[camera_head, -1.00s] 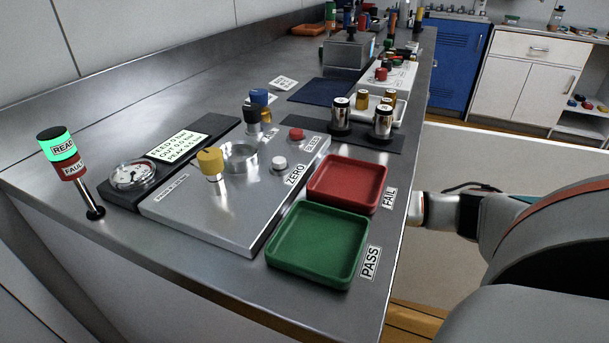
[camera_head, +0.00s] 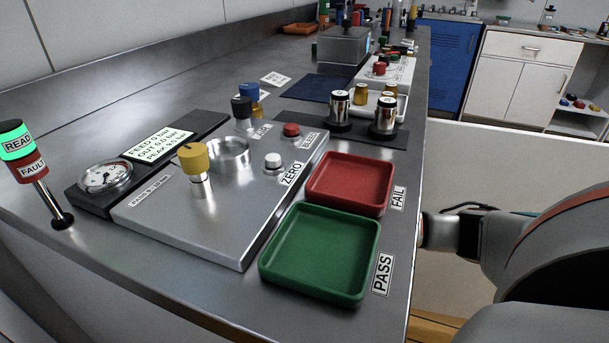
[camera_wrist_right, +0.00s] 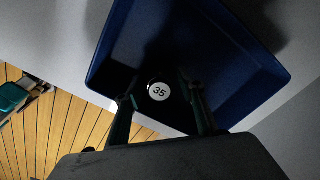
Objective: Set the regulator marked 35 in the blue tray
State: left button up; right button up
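In the right wrist view a blue tray (camera_wrist_right: 225,62) fills the upper middle. A dark regulator with a white disc marked 35 (camera_wrist_right: 159,92) shows over the tray's near part, between the fingers of my right gripper (camera_wrist_right: 162,90). The disc faces the camera. The picture is too dark there to tell whether the fingers touch the regulator, or whether it rests on the tray floor. In the head view my right arm reaches in from the right beside the bench; its fingers, the blue tray and this regulator do not show. My left gripper is in neither view.
The bench carries a metal test panel (camera_head: 165,218), a green PASS tray (camera_head: 322,255) and a red FAIL tray (camera_head: 350,183), both empty. Silver cylinders with black caps (camera_head: 340,105) stand behind. A lamp post (camera_head: 25,155) lights green at the left.

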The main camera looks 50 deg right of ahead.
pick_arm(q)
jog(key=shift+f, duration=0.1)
